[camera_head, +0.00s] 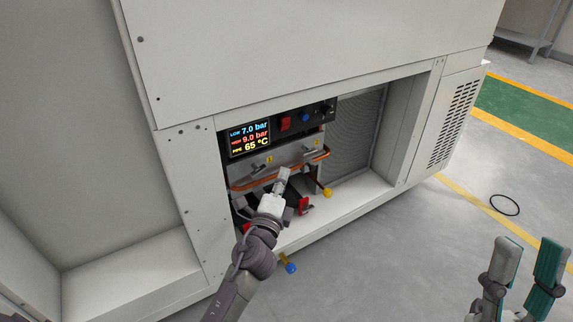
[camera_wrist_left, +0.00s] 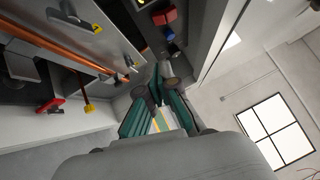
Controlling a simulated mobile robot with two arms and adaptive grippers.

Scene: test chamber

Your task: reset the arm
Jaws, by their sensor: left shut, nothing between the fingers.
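My left arm reaches up from the bottom of the head view to the open bay of a white cabinet (camera_head: 170,160). My left gripper (camera_head: 283,174) is at the bay, in front of the panel below the display, shut and empty. Its green-padded fingers also show in the left wrist view (camera_wrist_left: 158,90). Whether it touches the panel I cannot tell. My right gripper (camera_head: 524,250) is at the lower right of the head view, over the floor. Its two green-padded fingers stand apart with nothing between them.
The bay holds a display (camera_head: 249,138), a red switch (camera_head: 286,124), a blue knob (camera_head: 305,117), an orange pipe (camera_head: 252,183) and yellow-handled (camera_head: 327,192) and red-handled (camera_head: 304,206) valves. A blue handle (camera_head: 290,267) is below the sill. A black ring (camera_head: 504,205) lies on open floor.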

